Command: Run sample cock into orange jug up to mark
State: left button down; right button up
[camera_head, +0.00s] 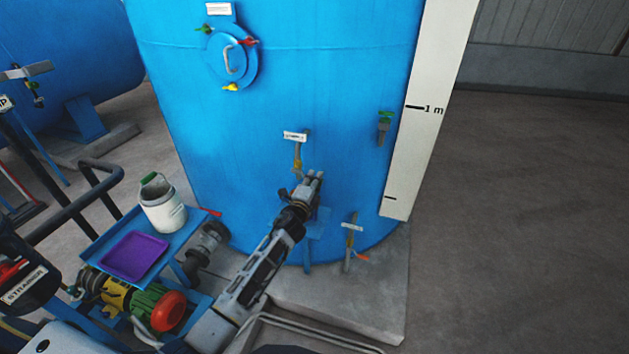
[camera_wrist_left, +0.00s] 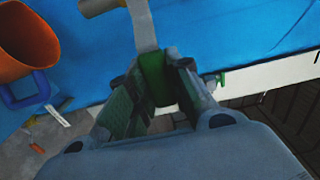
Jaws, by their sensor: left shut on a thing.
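My left gripper (camera_head: 313,178) is at the front of the blue tank, just below and right of a labelled pipe with a yellow fitting (camera_head: 297,163). In the left wrist view its fingers (camera_wrist_left: 157,95) are shut on a green handle (camera_wrist_left: 154,72), which joins a pale grey metal piece. This looks like the sample cock's handle, but the gripper covers most of it. The orange jug (camera_wrist_left: 27,42), with a blue handle, is at the upper left of the wrist view. I see no stream, and cannot read its mark or level. My right gripper is not in view.
A blue stand holds a white container (camera_head: 163,211) and a purple tray (camera_head: 134,256) at left. A pump with an orange-red end (camera_head: 167,311) is below. The floor at right is clear.

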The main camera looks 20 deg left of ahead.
pick_arm(q)
jog(key=shift+f, duration=0.2)
jog(key=shift+a+f+m+b, duration=0.1)
jog(key=shift+f+m+b, duration=0.5)
jog(key=shift+m+b, duration=0.2)
jog(key=shift+a+f+m+b, duration=0.1)
jog(key=shift+f+m+b, duration=0.25)
jog(key=shift+m, duration=0.35)
jog(key=c, duration=1.3)
grip_release()
jog(key=shift+s, duration=0.15)
jog(key=shift+s+a, duration=0.2)
jog(key=shift+s, duration=5.65)
